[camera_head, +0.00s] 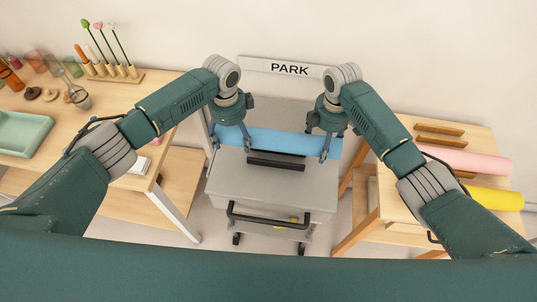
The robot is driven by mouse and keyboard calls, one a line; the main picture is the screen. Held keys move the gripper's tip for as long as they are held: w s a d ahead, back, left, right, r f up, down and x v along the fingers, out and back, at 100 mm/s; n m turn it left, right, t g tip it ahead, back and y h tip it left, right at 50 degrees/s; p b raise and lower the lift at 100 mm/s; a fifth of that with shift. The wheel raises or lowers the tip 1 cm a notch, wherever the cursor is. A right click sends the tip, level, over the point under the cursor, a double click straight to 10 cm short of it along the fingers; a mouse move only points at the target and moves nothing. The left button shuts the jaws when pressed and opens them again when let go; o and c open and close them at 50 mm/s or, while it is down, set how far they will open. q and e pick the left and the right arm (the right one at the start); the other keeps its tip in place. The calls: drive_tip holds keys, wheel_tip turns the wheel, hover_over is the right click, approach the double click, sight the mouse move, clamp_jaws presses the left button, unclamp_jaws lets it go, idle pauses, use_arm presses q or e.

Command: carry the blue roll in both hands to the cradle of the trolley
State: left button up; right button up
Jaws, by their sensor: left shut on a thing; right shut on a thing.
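The blue roll (277,139) lies crosswise between my two grippers, over the far part of the grey trolley's top. My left gripper (231,146) is shut on the roll near its left end. My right gripper (324,147) is shut on it near its right end. The trolley (272,187) has a dark cradle (276,161) on top. Its visible dark part shows just in front of the roll's middle. Whether the roll touches the cradle is hard to tell. The roll looks about level.
A PARK sign (289,69) is behind the trolley. The left table (110,115) holds a green tray (22,134), a flower rack (112,76) and small items. The right table (390,208) bears a pink roll (465,161) and a yellow roll (495,198). The trolley's near top is clear.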

use_arm(q)
drive_tip(key=shift+d, duration=0.45)
use_arm(e)
drive_tip(key=shift+w+d+f, duration=0.1)
drive_tip(key=shift+d, duration=0.35)
use_arm(q)
drive_tip(key=shift+a, duration=0.15)
use_arm(e)
drive_tip(key=shift+a, duration=0.15)
